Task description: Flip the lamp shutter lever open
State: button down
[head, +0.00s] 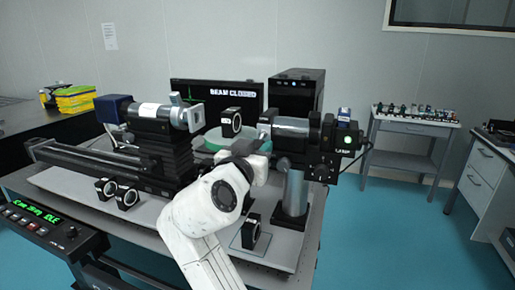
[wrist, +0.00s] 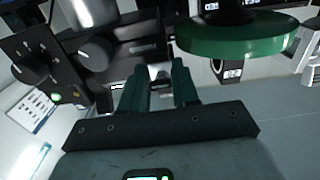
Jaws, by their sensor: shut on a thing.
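The lamp (head: 290,128) is a silver and black cylinder on a post at the right of the bench, with a green light on its end housing. In the wrist view its dark housing (wrist: 120,55) fills the upper left. My gripper (head: 264,142) is at the lamp's left end. In the wrist view its two green fingers (wrist: 160,82) reach up to the housing, shut on a small part between them, which looks like the shutter lever. The lever itself is mostly hidden by the fingers, so its angle cannot be told.
A monitor (head: 215,93) behind reads "BEAM CLOSED", partly blurred. A blue-ended instrument (head: 150,115) stands on a black mount at left. A green round part (wrist: 235,38) is close to my gripper's right. Small black mounts (head: 127,198) stand on the bench.

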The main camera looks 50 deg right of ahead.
aim_at(259, 140)
jog(key=shift+a+r+g+y+p, duration=0.2)
jog(key=shift+r+y+p, duration=0.35)
jog(key=shift+p, duration=0.7)
jog(key=shift+a+r+g+y+p, duration=0.1)
jog(key=shift+r+g+y+p, duration=0.2)
jog(key=shift+y+p, duration=0.7)
jog(key=r+g+y+p, duration=0.1)
jog(key=y+p, duration=0.2)
jog(key=p, duration=0.3)
jog(key=shift+s+r+p, duration=0.1)
jog(key=shift+r+p, duration=0.1)
jog(key=shift+p, duration=0.2)
jog(key=y+p, duration=0.1)
jog(key=p, duration=0.2)
jog(key=g+y+p, duration=0.1)
jog(key=y+p, duration=0.1)
jog(key=p, duration=0.1)
jog(key=shift+d+r+y, duration=0.1)
jog(key=shift+r+y, duration=0.15)
jog(key=shift+r, duration=0.1)
jog(key=shift+d+g+y+p, duration=0.1)
jog(key=shift+g+y+p, duration=0.4)
jog(key=shift+y+p, duration=0.4)
jog(key=shift+f, duration=0.1)
jog(key=c, duration=0.9)
grip_release()
